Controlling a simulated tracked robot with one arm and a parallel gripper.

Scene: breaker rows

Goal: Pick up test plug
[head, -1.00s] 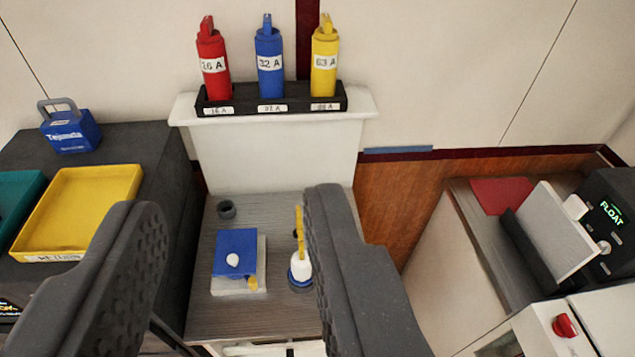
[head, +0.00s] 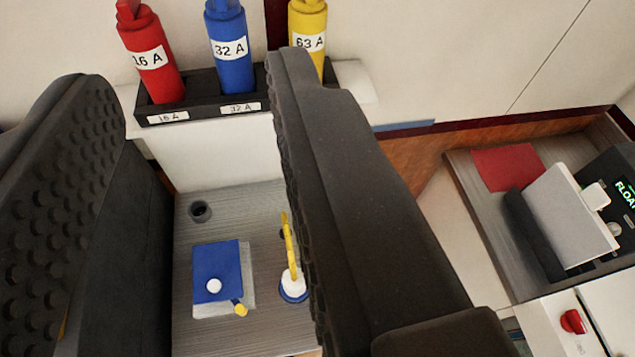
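Three plugs stand upright in a black rack (head: 190,125) on a white ledge. The red plug (head: 149,50) is labelled 16 A, the blue plug (head: 230,48) 32 A and the yellow plug (head: 308,28) 63 A. My gripper (head: 192,80) is open, with nothing held between its fingers. In the picture the red and blue plugs appear between the fingers. The right finger covers the lower part of the yellow plug and its rack label. The tops of the plugs are at or past the upper picture edge.
At right are a red mat (head: 507,167), a device reading FLOAT and a red knob (head: 572,321).

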